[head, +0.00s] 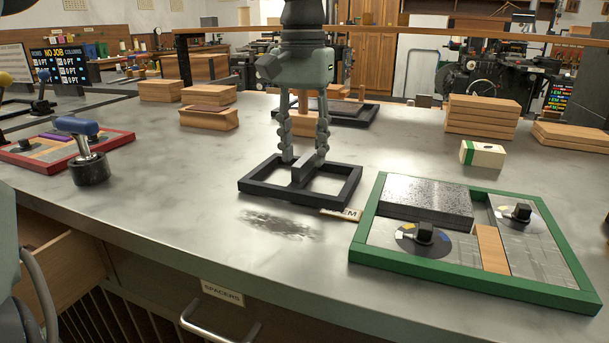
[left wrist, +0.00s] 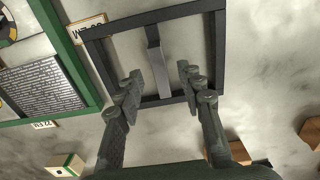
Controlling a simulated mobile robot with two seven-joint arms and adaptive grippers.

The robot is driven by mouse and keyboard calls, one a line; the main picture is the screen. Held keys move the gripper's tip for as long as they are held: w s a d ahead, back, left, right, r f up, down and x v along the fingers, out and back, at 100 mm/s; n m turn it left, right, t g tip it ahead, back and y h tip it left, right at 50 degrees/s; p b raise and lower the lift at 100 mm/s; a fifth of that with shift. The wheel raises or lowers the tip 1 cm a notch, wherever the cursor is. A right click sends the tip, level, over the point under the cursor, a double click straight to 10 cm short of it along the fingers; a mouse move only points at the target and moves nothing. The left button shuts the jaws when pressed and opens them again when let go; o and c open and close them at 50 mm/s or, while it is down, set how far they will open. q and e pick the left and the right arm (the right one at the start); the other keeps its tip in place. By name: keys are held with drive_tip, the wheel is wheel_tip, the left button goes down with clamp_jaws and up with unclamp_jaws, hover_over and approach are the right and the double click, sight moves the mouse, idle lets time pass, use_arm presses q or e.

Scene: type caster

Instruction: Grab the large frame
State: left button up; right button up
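An empty black rectangular frame (head: 256,191) with a raised bar across its middle lies flat on the grey table. My left gripper (head: 304,158) points straight down over this frame, with its two fingers apart on either side of the bar. In the left wrist view the frame (left wrist: 219,52) shows its bar between the fingertips of the left gripper (left wrist: 161,75), with gaps at both sides. A second dark frame (head: 366,119) lies further back, partly hidden behind the arm. My right gripper is not in view.
A green frame (head: 470,289) with type blocks and black knobs lies close at the right. A small label (head: 340,214) lies between. A red tray (head: 122,138) and a blue-handled stamp (head: 86,165) stand at left. Wooden blocks (head: 209,118) and a cream block (head: 484,154) stand behind.

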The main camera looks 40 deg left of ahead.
use_arm(q)
drive_tip(key=shift+f, duration=1.45)
clamp_jaws()
drive_tip(key=shift+w+r, duration=0.1)
drive_tip(key=shift+r, duration=0.05)
